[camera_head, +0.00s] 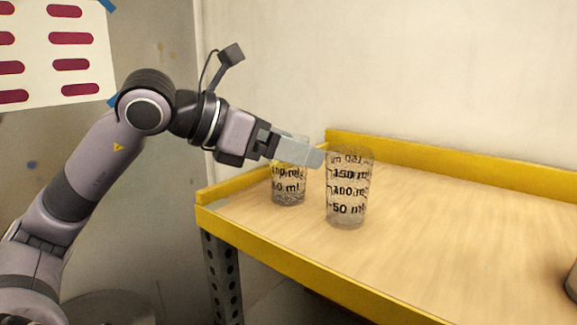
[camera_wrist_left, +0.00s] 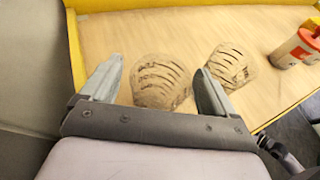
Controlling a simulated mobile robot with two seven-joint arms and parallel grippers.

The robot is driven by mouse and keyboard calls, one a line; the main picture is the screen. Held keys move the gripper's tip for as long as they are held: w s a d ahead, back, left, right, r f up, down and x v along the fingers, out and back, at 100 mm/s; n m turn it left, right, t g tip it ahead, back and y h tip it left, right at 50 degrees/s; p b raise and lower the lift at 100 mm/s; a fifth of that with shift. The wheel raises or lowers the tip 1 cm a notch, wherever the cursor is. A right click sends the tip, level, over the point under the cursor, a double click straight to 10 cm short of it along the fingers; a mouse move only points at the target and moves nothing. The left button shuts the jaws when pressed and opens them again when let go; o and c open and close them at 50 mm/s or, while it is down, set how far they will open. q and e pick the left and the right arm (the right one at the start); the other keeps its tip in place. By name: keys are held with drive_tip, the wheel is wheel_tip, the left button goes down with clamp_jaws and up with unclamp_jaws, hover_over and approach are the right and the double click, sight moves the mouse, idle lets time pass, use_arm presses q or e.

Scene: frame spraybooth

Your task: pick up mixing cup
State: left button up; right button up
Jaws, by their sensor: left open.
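Two clear mixing cups with black ml marks stand upright on the wooden bench top. In the head view the left cup (camera_head: 288,190) is partly hidden by my left gripper (camera_head: 312,156), and the right cup (camera_head: 348,195) stands just right of and below the fingertips. In the left wrist view my left gripper (camera_wrist_left: 160,75) is open. One cup (camera_wrist_left: 160,84) shows between its fingers, and the other cup (camera_wrist_left: 235,65) shows beyond the right finger. I cannot tell for sure which cup is which across the views. No contact is clear.
The bench has a raised yellow rim (camera_head: 440,161) at the back and a yellow front edge (camera_head: 300,269). A dark object (camera_head: 572,281) shows at the head view's right edge. The bench's middle is clear.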

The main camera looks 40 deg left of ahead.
use_arm(q)
drive_tip(key=shift+x, duration=0.9)
drive_tip(key=c, duration=1)
drive_tip(key=shift+c, duration=0.2)
drive_tip(key=shift+r, duration=0.1)
